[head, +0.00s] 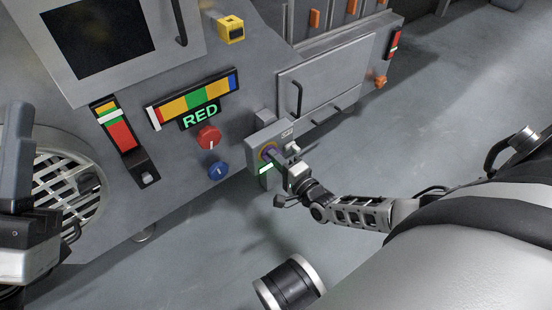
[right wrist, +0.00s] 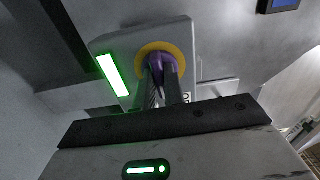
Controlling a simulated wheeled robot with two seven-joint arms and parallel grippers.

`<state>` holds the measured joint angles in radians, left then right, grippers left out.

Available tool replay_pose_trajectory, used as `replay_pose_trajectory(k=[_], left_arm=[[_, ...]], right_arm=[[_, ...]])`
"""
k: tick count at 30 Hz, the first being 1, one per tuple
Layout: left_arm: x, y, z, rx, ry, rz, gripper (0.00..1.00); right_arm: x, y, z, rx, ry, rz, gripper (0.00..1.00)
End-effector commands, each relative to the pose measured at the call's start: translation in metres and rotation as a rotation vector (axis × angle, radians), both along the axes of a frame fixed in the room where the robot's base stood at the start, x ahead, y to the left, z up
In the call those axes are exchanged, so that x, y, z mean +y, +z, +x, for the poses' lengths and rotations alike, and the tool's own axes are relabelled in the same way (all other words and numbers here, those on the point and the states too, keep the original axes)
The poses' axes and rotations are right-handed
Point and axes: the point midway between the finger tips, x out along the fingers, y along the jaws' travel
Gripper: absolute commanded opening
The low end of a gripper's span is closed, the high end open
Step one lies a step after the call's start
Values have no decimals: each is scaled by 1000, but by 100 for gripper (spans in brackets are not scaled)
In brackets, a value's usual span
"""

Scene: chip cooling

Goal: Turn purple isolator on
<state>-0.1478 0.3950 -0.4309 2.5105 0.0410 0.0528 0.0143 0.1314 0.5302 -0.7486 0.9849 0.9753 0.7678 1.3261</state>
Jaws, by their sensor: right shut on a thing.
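The purple isolator knob (right wrist: 157,62) shows in the right wrist view, inside a yellow ring (right wrist: 145,49) on a grey box. In the head view this isolator box (head: 258,137) is mounted at the machine's lower right. My right gripper (head: 277,158) is at the isolator. In the wrist view its two dark fingers (right wrist: 164,74) are shut on the purple knob and partly hide it. A lit green-white strip (right wrist: 114,75) glows beside the knob. Part of my left arm, possibly its gripper (head: 18,165), shows at the head view's left edge; its jaws cannot be made out.
A red knob (head: 209,137) and a blue knob (head: 218,170) sit left of the isolator, below a green "RED" sign (head: 199,115). A slider panel (head: 124,140) and round grille (head: 68,188) lie further left. The floor (head: 440,110) to the right is open.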

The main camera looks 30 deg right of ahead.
Motion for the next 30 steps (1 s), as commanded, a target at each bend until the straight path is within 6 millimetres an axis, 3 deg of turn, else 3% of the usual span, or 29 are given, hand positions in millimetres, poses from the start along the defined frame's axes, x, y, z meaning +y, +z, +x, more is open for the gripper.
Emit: replay_pose_trajectory(k=[11, 30], left_arm=[[0, -1, 2, 26, -3, -5, 36], [2, -11, 9, 130, -3, -25, 36]], right_arm=[[1, 0, -1, -16, -1, -220, 0], [1, 0, -1, -64, 1, -827, 0]])
